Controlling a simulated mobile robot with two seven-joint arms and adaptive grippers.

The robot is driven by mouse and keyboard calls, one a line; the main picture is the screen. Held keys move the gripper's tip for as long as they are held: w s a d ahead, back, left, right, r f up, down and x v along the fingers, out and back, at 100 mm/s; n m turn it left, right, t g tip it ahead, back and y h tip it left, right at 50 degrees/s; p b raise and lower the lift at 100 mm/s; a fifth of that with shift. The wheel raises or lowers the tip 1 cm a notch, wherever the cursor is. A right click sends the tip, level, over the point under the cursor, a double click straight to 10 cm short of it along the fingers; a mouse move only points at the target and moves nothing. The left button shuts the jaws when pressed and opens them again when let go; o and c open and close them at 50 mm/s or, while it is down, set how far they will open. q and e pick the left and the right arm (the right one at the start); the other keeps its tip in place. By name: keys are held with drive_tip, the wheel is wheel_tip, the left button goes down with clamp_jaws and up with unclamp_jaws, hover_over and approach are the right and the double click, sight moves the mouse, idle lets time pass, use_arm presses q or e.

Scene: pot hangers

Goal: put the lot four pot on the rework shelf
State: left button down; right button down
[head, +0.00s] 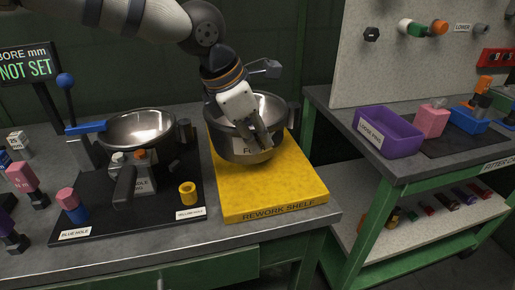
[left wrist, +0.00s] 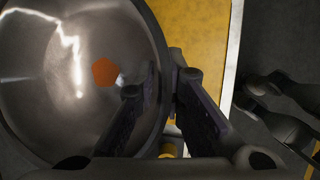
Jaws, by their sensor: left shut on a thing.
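In the left wrist view the gripper (left wrist: 155,85) straddles the wall of the pot (left wrist: 50,90), and an orange spot shows inside the bowl. The yellow rework shelf (head: 270,195) is under the pot, toward its back; I cannot tell whether the pot touches it.
A yellow ring (head: 187,193) stands on that board. A purple bin (head: 388,133) is on the right bench. The shelf's front part is clear.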

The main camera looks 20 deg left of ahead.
use_arm(q)
drive_tip(key=shift+f, duration=1.35)
drive_tip(key=shift+f, duration=0.1)
drive_tip(key=c, duration=1.7)
unclamp_jaws()
drive_tip(key=shift+s+f, duration=0.1)
drive_tip(key=shift+f, duration=0.05)
